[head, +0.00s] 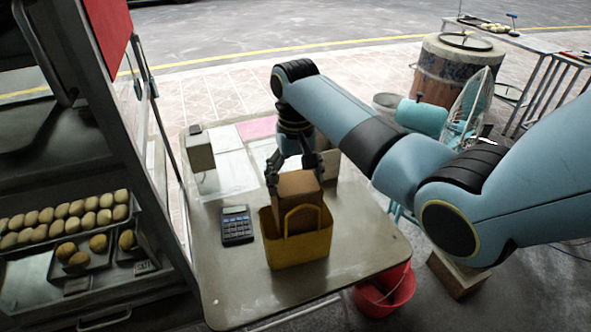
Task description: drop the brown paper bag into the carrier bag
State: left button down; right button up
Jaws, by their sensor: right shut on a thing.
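The brown paper bag (297,186) is upright in my right gripper (295,176), with a finger on each side of it. Its lower part is hidden behind the front wall of the yellow carrier bag (297,249), so it is over or partly inside the opening; I cannot tell how deep. The carrier bag stands upright on the table, with its front handle raised in front of the brown bag. My right arm reaches in from the right. My left gripper is not in view.
The metal table (352,255) also holds a calculator (237,225) left of the carrier bag and a small box (199,150) at the back left. A glass-sided cabinet with trays of buns (65,222) stands at left. A red bucket (385,290) is below the table's right edge.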

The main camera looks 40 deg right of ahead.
jog(key=shift+f+b, duration=1.25)
jog(key=shift+f, duration=1.6)
jog(key=o, duration=1.2)
jog(key=shift+r, duration=0.1)
notch_tip(320, 180, up, 12)
jog(key=shift+f, duration=0.1)
